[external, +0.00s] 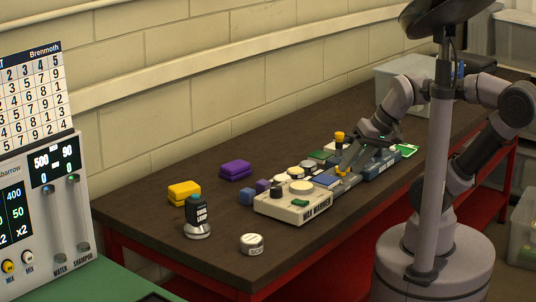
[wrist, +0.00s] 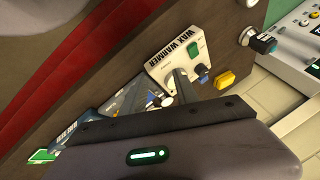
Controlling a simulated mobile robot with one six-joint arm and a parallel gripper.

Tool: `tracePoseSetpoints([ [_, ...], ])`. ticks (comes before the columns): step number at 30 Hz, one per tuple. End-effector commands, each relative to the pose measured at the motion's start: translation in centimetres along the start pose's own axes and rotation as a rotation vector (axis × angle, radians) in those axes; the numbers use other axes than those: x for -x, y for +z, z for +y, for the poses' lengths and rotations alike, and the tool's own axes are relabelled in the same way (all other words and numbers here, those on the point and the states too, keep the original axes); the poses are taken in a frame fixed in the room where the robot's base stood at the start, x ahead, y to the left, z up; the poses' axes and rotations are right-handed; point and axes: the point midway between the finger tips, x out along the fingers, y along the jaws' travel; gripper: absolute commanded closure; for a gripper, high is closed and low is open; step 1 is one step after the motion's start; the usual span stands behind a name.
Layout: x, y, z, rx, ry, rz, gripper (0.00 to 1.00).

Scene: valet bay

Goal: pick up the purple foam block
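The purple foam block (external: 235,171) lies on the dark bench top near the wall, behind and to the right of the yellow block, in the external view. I cannot make it out in the wrist view, where my gripper body covers part of the bench. My gripper (external: 352,160) is well to the right of the purple block, low over the cluster of items behind the wax warmer. In the wrist view my gripper (wrist: 158,77) shows two fingers spread apart with nothing held between them.
The white wax warmer (external: 292,203) stands at the bench's front edge, between several small items. The yellow block (external: 184,193) also shows in the wrist view (wrist: 225,79). Bench around the purple block is mostly clear.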

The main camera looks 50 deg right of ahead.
Motion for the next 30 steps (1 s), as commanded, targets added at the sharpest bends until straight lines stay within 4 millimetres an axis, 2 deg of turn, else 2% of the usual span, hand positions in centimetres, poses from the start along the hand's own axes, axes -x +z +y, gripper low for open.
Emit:
tracePoseSetpoints([
  [3,0.0,0.0,0.0,0.000,0.000,0.000,0.62],
  [12,0.0,0.0,0.0,0.000,0.000,0.000,0.03],
  [13,0.0,0.0,0.0,0.000,0.000,0.000,0.00],
  [18,0.0,0.0,0.0,0.000,0.000,0.000,0.00],
  [20,0.3,-0.6,-0.3,0.003,0.004,-0.001,0.00],
  [23,1.8,-5.3,-2.0,0.027,0.040,-0.014,0.00],
  [26,2.2,-14.0,-5.1,0.083,0.103,-0.030,0.00],
  [27,1.4,-17.5,-6.2,0.111,0.128,-0.036,0.00],
  [29,-0.6,-22.0,-7.6,0.152,0.162,-0.045,0.00],
  [30,-2.3,-24.5,-8.4,0.181,0.180,-0.050,0.00],
])
